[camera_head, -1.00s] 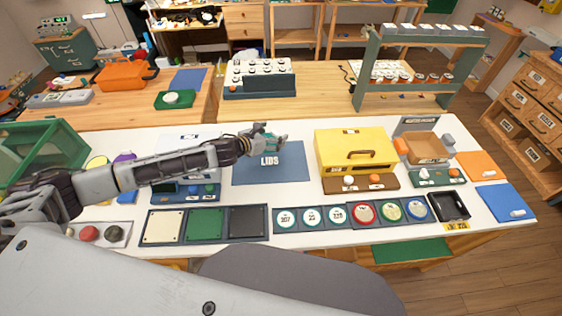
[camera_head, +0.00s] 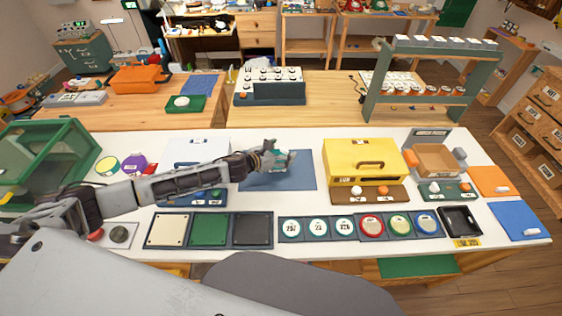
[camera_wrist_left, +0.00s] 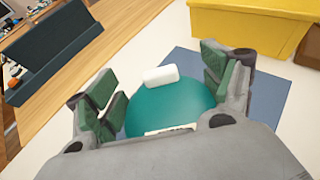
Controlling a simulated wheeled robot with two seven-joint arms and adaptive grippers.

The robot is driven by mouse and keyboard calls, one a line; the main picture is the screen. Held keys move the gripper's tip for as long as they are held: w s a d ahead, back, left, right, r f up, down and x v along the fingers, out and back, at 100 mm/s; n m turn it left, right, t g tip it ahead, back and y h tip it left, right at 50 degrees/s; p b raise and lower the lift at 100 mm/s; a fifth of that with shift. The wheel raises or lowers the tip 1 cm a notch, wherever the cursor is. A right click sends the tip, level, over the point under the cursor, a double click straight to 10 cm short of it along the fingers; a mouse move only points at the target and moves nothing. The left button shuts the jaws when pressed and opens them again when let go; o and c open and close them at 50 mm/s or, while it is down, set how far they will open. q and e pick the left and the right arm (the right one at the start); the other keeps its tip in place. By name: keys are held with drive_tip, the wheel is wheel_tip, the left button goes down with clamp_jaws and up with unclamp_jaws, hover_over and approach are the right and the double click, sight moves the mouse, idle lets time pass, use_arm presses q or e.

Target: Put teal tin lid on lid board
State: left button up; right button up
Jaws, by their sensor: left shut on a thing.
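The teal tin lid (camera_wrist_left: 165,108) is round with a white handle on top. My left gripper (camera_head: 282,160) is shut on it; in the left wrist view its two green-padded fingers (camera_wrist_left: 165,92) hold the lid from both sides. The lid board (camera_head: 302,172) is a flat blue mat on the white table, and its edge shows in the wrist view (camera_wrist_left: 268,88) behind the lid. I cannot tell whether the lid touches the board. My right gripper is not in view.
A yellow box (camera_head: 363,160) stands just right of the board, and a white box (camera_head: 195,150) left of it under my arm. A row of coloured panels (camera_head: 207,230) and round dials (camera_head: 345,227) lies in front. A purple lid (camera_head: 133,163) lies at left.

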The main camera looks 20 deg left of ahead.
use_arm(q)
drive_tip(key=shift+f, duration=0.65)
drive_tip(key=shift+f, duration=1.9)
drive_tip(key=shift+f+b, duration=0.1)
drive_tip(key=shift+b, duration=0.25)
drive_tip(key=o, duration=0.9)
drive_tip(key=shift+o, duration=0.2)
drive_tip(key=shift+s, duration=0.1)
